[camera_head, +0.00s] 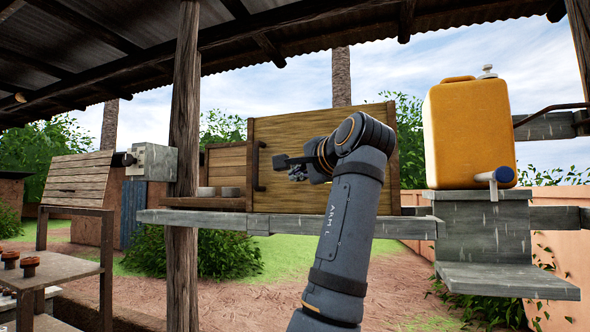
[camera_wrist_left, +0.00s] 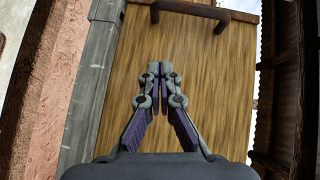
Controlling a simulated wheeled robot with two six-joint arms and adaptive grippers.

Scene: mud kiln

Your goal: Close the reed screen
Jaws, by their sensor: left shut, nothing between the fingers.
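The reed screen (camera_head: 290,132) is a tan, streaked panel in a wooden frame, standing on a grey shelf. A dark handle (camera_head: 260,166) is upright on its left edge. Left of the screen, the cabinet is open and bowls (camera_head: 228,192) show inside. My left gripper (camera_head: 283,163) is in front of the screen, just right of the handle, its tips toward it. In the left wrist view the gripper (camera_wrist_left: 160,68) is shut and empty over the panel (camera_wrist_left: 215,80), apart from the handle (camera_wrist_left: 195,10) at the top. My right gripper is not in view.
The grey shelf (camera_head: 210,218) runs below the screen. A wooden post (camera_head: 184,120) stands to the left. A yellow water container (camera_head: 468,130) with a tap stands on a ledge at the right. A table (camera_head: 60,268) with small clay pots is at the lower left.

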